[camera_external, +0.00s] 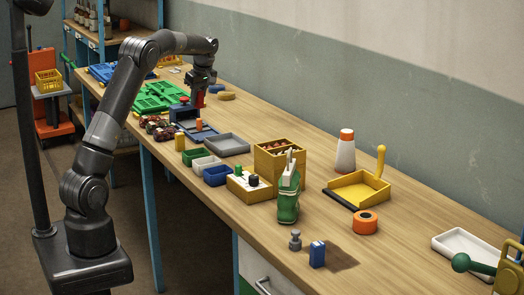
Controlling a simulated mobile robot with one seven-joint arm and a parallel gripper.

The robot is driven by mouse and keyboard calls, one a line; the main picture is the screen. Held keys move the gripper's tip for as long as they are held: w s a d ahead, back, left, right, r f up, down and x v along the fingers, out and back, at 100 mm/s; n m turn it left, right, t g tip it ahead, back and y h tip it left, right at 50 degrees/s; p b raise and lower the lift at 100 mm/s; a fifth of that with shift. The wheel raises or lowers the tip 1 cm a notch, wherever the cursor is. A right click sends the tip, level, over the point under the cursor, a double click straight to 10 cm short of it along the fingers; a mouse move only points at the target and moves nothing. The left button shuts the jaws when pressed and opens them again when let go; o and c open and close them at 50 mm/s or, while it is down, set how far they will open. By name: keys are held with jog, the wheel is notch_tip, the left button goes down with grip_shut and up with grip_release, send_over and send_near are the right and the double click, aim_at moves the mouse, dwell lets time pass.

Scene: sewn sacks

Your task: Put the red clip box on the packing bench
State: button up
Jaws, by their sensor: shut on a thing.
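My gripper (200,88) points down above the far half of the wooden packing bench (335,155). It is shut on a small red thing, which looks like the red clip box (199,100). The red clip box hangs just under the fingers, above or just behind a dark blue open box (184,113). I cannot tell from this view how high it is over the bench top. The fingers are small here and partly hide its upper part.
Below the gripper are a blue-grey tray (203,134) and an orange cylinder (198,125). Green cases (155,97) lie to the left. A grey tray (227,145), a wooden crate (278,162) and a green bottle (288,205) stand nearer.

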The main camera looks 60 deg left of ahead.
jog(key=s+a+n, duration=0.2)
jog(key=s+a, duration=0.5)
jog(key=a, duration=0.2)
jog(key=shift+g, duration=0.3)
jog(key=f, duration=1.5)
jog(key=shift+d+f, duration=0.3)
jog(key=shift+f, duration=0.05)
jog(key=shift+f, duration=0.2)
jog(key=o, duration=1)
jog(key=shift+r, duration=0.1)
jog(key=v, duration=1.2)
jog(key=shift+r, duration=0.15)
